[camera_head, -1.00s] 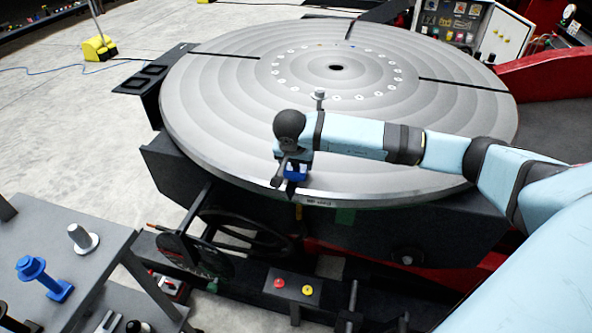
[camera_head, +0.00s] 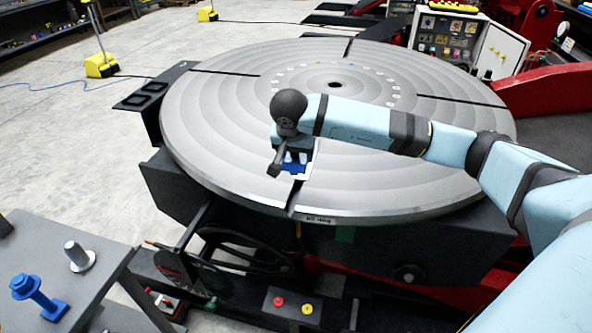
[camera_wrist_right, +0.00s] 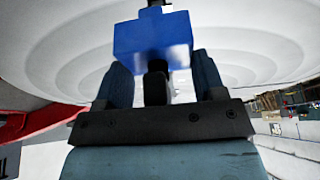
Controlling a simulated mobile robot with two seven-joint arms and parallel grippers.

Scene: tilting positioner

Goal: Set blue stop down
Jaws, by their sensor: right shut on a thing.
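The blue stop (camera_head: 293,168) is at my right gripper (camera_head: 291,154), over the near part of the grey round table (camera_head: 420,185), inward of its front rim. In the right wrist view the blue stop (camera_wrist_right: 152,40) sits just beyond my right gripper (camera_wrist_right: 160,78). The fingers stand on either side of a dark stem below the blue block, and the gripper is shut on the stop. I cannot tell whether the stop touches the table face. A radial slot (camera_head: 295,198) runs to the rim just below it. My left gripper is not in view.
A side bench at lower left holds another blue piece (camera_head: 38,297) and a silver post on a round base (camera_head: 79,257). A control panel (camera_head: 465,35) stands at the back right. Much of the round table's left side is bare.

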